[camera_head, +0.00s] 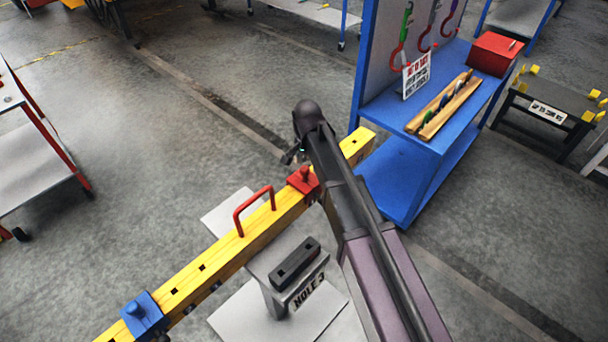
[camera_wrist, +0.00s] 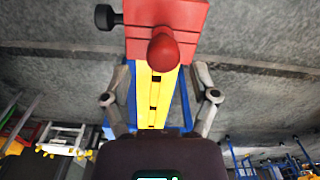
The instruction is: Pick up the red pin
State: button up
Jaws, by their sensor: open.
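The red pin (camera_head: 305,172) is a short rounded knob standing on a red block (camera_head: 297,184) that sits on a yellow beam (camera_head: 190,278). In the wrist view the red pin (camera_wrist: 163,50) shows end-on in the upper middle, with the red block (camera_wrist: 192,15) behind it. My gripper (camera_wrist: 161,72) is open and empty. Its two fingers are spread wide to the left and right of the yellow beam, with the pin centred near the level of their tips. No contact with the pin shows. In the head view my arm hides part of the block's right side.
A blue block with a blue knob (camera_head: 142,312) sits near the beam's lower left end. A red handle (camera_head: 254,208) rises from the beam left of the red block. A dark block (camera_head: 296,262) rests on a grey stand below. A blue shelf rack (camera_head: 425,160) stands at right.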

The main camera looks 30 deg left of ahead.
aim_at(305, 175)
jog(key=shift+s+a+f+b, duration=0.1)
jog(key=shift+f+b, duration=1.15)
jog(key=shift+f, duration=0.05)
jog(key=shift+s+a+f+b, duration=0.1)
jog(key=shift+f+b, duration=1.15)
jog(key=shift+f, duration=0.05)
grip_shut()
